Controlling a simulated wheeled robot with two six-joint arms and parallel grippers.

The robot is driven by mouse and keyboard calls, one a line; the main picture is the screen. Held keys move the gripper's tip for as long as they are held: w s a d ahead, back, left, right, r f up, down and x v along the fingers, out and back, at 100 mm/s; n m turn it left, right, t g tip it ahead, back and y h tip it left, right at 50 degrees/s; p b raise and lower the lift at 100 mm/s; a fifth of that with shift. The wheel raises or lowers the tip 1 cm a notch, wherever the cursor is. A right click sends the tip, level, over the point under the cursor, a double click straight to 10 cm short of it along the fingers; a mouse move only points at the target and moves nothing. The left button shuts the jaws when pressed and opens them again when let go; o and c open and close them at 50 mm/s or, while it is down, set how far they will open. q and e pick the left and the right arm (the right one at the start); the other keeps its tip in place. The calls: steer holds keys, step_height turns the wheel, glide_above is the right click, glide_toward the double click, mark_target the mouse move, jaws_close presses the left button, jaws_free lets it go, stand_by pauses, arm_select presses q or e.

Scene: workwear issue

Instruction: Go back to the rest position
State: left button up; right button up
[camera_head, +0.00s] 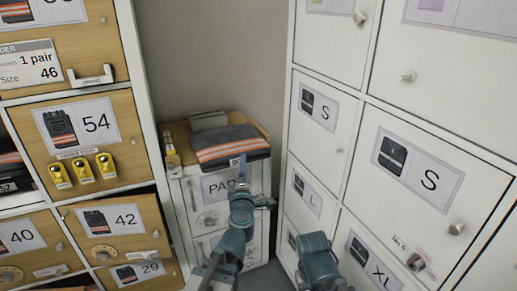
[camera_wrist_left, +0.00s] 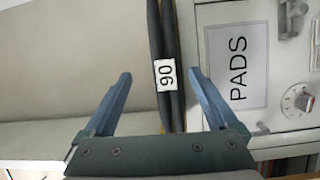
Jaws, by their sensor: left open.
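My left gripper (camera_head: 243,168) reaches up in front of the small PADS cabinet (camera_head: 201,220). In the left wrist view the left gripper (camera_wrist_left: 161,75) is open, with its two blue fingers wide apart. A folded dark garment with an orange and grey stripe (camera_head: 231,147) lies on top of the cabinet. Its edge with a "90" tag (camera_wrist_left: 166,74) shows between the fingers; I cannot tell whether they touch it. Part of my right arm (camera_head: 318,262) shows at the bottom of the head view, but its gripper is not visible.
A wooden-fronted shelf unit (camera_head: 143,95) stands close on the left, with several yellow devices (camera_head: 82,170) on one front. White lockers (camera_head: 335,130) stand close on the right. The gap between them is narrow. A grey block (camera_head: 208,120) sits behind the garment.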

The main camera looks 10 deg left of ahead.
arm_select(q)
steer(key=s+d+f+m+g+h, duration=0.3)
steer(key=d+f+m+g+h, duration=0.3)
steer(key=d+f+m+h, duration=0.55)
steer(key=s+a+f+m+g+y, duration=0.4)
steer(key=s+a+f+g, duration=0.1)
steer(key=s, duration=0.3)
steer(key=s+a+f+m+g+y, duration=0.3)
steer(key=s+a+f+m+g, duration=0.25)
steer(key=s, duration=0.25)
steer(key=s+d+m+g+y, duration=0.25)
steer(key=s+d, duration=0.35)
steer(key=d, duration=0.5)
step_height(320, 180, up, 30)
steer(key=t+p, duration=0.1)
steer(key=p, duration=2.8)
steer(key=shift+d+f+h+p, duration=0.25)
steer(key=shift+h+p, duration=0.05)
steer(key=shift+h, duration=0.1)
